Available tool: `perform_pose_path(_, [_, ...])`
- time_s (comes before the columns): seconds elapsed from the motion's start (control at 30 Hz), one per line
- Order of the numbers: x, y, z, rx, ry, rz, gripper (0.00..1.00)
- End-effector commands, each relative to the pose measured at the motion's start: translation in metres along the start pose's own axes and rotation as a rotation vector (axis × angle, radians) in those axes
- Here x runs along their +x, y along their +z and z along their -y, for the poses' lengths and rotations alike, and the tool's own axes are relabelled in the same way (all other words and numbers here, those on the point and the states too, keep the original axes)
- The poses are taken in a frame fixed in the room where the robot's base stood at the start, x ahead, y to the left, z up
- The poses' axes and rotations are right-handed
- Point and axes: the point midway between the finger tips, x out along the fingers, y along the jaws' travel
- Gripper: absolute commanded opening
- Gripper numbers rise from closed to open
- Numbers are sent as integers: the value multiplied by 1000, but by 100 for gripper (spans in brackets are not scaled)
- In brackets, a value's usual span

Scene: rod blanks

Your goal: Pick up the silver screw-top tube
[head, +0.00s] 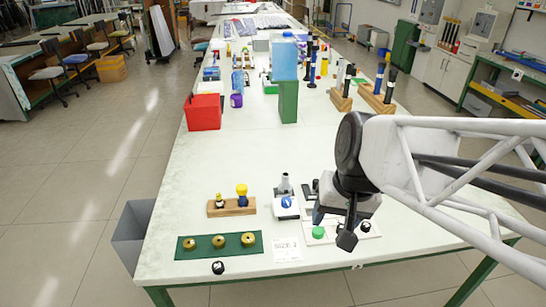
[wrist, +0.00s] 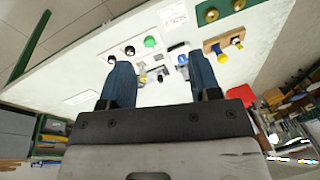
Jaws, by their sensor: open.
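My gripper (head: 333,222) is open above the near right part of the white table. In the wrist view my gripper (wrist: 160,64) has its two dark blue fingers spread wide, with nothing held between them. Small silvery pieces (wrist: 143,78) lie beyond the fingertips, between the fingers in that view. A grey, silvery upright piece (head: 284,184) stands behind a small white and blue block (head: 286,207) in the head view, left of my gripper. I cannot tell for sure which silvery piece is the screw-top tube. My gripper hides part of this area in the head view.
A green-capped piece (head: 318,232) and a black-capped piece (head: 366,226) are close to my gripper. A wooden block (head: 231,208), a green plate (head: 219,246) with brass pieces and a size card (head: 286,250) lie left. A red bin (head: 204,111) and green block (head: 288,101) stand farther back.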

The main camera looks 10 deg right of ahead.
Motion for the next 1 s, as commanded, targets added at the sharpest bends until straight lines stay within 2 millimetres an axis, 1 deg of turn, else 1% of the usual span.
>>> perform_pose_path(0.03, [7, -7, 4, 43, -29, 23, 57])
perform_pose_path(0.27, [32, -43, 29, 277, -184, 118, 57])
perform_pose_path(0.5, [61, -85, 49, 534, -335, 216, 57])
perform_pose_path(0.57, [70, -96, 53, 600, -371, 241, 57])
perform_pose_path(0.8, [102, -145, 64, 871, -510, 334, 57])
perform_pose_path(1.0, [133, -188, 66, 1103, -619, 407, 57])
